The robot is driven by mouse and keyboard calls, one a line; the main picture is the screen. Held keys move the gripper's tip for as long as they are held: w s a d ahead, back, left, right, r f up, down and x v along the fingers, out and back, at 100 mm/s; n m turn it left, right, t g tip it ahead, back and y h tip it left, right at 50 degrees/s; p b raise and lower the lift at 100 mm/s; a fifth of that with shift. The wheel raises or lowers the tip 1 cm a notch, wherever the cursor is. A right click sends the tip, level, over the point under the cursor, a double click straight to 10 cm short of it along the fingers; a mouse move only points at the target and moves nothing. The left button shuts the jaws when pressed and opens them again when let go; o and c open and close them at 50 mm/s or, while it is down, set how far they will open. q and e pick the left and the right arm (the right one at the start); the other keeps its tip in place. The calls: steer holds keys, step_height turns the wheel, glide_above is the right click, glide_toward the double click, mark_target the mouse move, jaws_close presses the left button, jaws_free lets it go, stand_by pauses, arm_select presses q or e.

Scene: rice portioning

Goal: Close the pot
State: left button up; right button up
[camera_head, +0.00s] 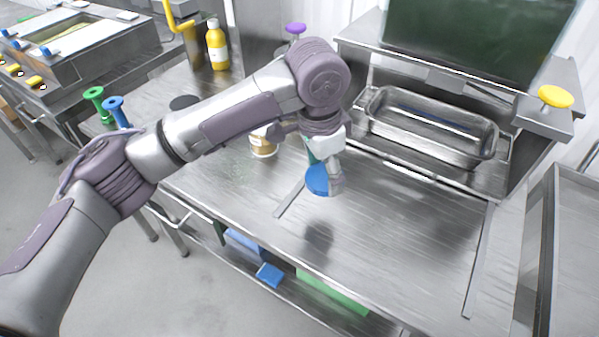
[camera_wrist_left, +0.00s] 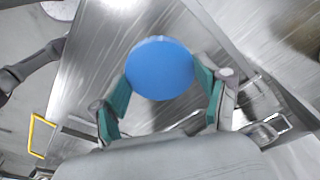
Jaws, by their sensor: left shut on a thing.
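My left gripper (camera_head: 322,172) is shut on a blue round disc (camera_head: 317,181), which looks like a lid. It holds the disc over the steel table, in front of the metal pan. In the left wrist view the blue disc (camera_wrist_left: 160,68) sits between the green fingertips of the gripper (camera_wrist_left: 161,88). A small tan and white tub (camera_head: 263,146) stands on the table to the left of the gripper, partly hidden behind my arm. I cannot tell for sure whether this tub is the pot. My right gripper is not in view.
A rectangular metal pan (camera_head: 431,125) sits in the machine at the back right. A yellow bottle (camera_head: 217,46) and a dark round item (camera_head: 183,102) stand at the back left. Green (camera_head: 95,93) and blue (camera_head: 116,104) knobbed items are further left. The table's front right is clear.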

arm_select(q)
steer(key=shift+s+d+r, duration=0.55)
steer(key=shift+d, duration=0.2)
